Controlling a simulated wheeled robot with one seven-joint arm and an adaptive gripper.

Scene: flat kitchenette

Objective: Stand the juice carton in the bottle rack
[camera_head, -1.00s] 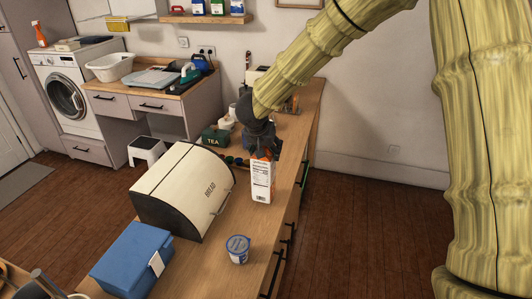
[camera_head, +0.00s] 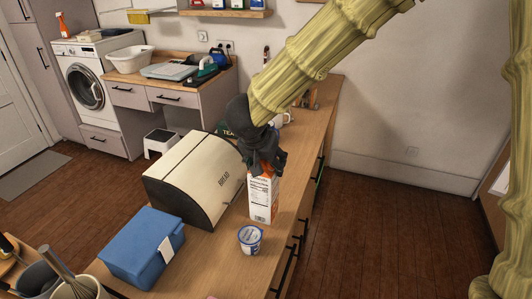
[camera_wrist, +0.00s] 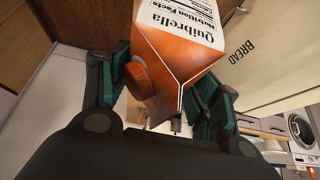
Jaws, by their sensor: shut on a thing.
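The juice carton (camera_head: 263,200) is white with an orange gabled top and stands roughly upright beside the bread bin. My gripper (camera_head: 263,166) is shut on its top from above. In the wrist view the orange top and cap of the carton (camera_wrist: 183,62) sit between the green-padded fingers of my gripper (camera_wrist: 165,85). Whether the carton's base touches the counter, I cannot tell.
The cream bread bin (camera_head: 198,172) is close on the carton's left. A yogurt cup (camera_head: 250,239) stands just in front of the carton. A blue box (camera_head: 142,246) sits at front left. A mug (camera_head: 282,119) is farther back on the wooden counter (camera_head: 307,140).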

